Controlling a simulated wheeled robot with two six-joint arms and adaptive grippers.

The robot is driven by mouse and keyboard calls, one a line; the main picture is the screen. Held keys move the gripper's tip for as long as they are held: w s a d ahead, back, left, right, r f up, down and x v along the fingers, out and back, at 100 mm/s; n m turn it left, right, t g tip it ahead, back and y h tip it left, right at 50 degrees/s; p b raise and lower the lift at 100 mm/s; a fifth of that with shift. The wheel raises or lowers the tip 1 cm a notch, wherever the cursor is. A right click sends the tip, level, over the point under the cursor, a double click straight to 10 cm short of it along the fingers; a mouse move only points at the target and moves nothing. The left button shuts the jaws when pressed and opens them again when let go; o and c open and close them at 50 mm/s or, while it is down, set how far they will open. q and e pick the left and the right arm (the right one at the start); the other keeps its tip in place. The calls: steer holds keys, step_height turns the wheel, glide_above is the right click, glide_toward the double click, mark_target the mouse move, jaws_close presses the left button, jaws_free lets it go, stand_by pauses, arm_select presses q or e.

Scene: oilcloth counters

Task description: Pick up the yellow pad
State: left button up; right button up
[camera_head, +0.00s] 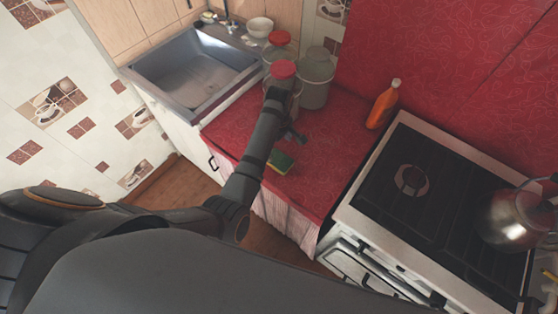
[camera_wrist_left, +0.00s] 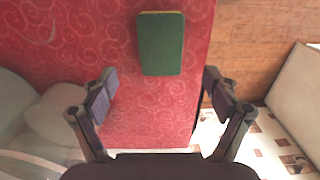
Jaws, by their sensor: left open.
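The pad (camera_head: 281,162) is a small sponge with a green top and a yellow edge, lying flat on the red counter near its front edge. In the left wrist view the pad (camera_wrist_left: 161,44) shows its green face up with a thin yellow strip at its far end. My left gripper (camera_head: 295,137) is above the counter, just behind the pad in the head view. In the left wrist view my left gripper (camera_wrist_left: 160,90) is open and empty, its fingers apart, with the pad ahead of and between them. My right gripper is not in view.
Glass jars with red lids (camera_head: 315,80) stand behind my left gripper. An orange bottle (camera_head: 382,105) stands at the back right of the counter (camera_head: 330,140). A stove (camera_head: 420,190) with a metal kettle (camera_head: 508,218) is at the right. A sink (camera_head: 195,75) is at the left.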

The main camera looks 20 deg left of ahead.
mark_target(278, 159)
arm_select(q)
step_height(278, 159, down, 3)
steer(key=shift+w+r, duration=0.1)
steer(key=shift+r, duration=0.1)
steer(key=f+p, duration=0.1)
steer(key=f, duration=0.4)
steer(key=shift+s+f, duration=0.1)
steer(key=shift+s, duration=0.1)
steer(key=c, duration=0.8)
